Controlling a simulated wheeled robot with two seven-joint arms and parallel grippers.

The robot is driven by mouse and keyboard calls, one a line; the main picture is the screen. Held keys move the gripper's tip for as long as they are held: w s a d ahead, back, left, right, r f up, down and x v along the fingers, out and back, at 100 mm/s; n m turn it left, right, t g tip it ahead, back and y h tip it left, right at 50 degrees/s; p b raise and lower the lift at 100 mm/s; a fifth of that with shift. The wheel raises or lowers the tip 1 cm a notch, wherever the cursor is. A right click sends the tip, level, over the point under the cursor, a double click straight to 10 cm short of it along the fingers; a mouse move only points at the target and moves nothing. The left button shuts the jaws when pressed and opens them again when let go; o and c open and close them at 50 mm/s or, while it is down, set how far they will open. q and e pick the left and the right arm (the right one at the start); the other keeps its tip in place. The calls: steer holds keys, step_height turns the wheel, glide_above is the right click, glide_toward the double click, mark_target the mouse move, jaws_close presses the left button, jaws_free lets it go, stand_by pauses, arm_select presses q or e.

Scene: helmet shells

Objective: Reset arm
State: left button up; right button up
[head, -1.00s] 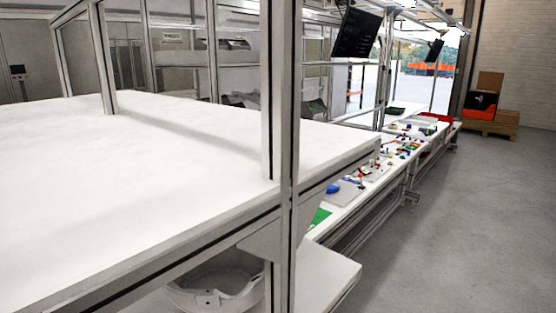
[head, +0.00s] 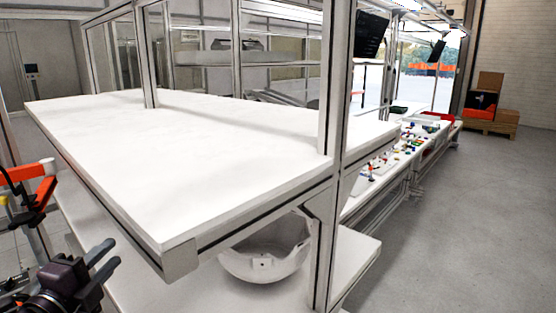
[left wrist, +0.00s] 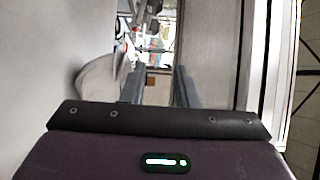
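My left gripper (head: 115,252) is at the lower left of the head view, in front of the near end of the white bench. Its two dark fingers are apart with nothing between them. They also show apart in the left wrist view (left wrist: 160,72). A white helmet shell (head: 264,262) sits on the lower shelf (head: 180,285), under the white upper shelf (head: 200,150). The gripper is to its left and well apart from it. A pale curved shape, perhaps the shell, shows beside the fingers in the left wrist view (left wrist: 97,82). My right gripper is not in view.
Metal posts (head: 337,110) of the bench frame stand between the shelves and the aisle. An orange and black object (head: 30,185) is at the left edge. A long table with small coloured parts (head: 400,150) runs beyond. The grey floor (head: 470,220) at right is clear.

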arm_select(q)
steer(key=s+d+f+n+g+y, duration=0.25)
steer(key=f+n, duration=0.35)
steer(key=f, duration=0.3)
steer(key=s+d+f+n+g+y, duration=0.1)
steer(key=s+f+n+g, duration=0.3)
steer(key=f, duration=0.4)
steer(key=s+d+f+n+g, duration=0.8)
steer(key=s+f, duration=0.3)
steer(key=s, duration=0.1)
step_height(320, 180, down, 36)
steer(key=s+g+b, duration=0.1)
steer(key=s+b, duration=0.2)
steer(key=b, duration=0.3)
steer(key=s+a+f+b, duration=0.2)
steer(key=s+f, duration=0.7)
steer(key=f, duration=0.1)
steer(key=s+a+f+g+b, duration=0.1)
steer(key=s+a+f+b, duration=0.1)
steer(key=s+f, duration=0.7)
step_height(320, 180, down, 2)
steer(key=shift+s+f+m+h, duration=0.25)
steer(key=shift+s+m+h, duration=0.05)
steer(key=shift+m+h, duration=0.1)
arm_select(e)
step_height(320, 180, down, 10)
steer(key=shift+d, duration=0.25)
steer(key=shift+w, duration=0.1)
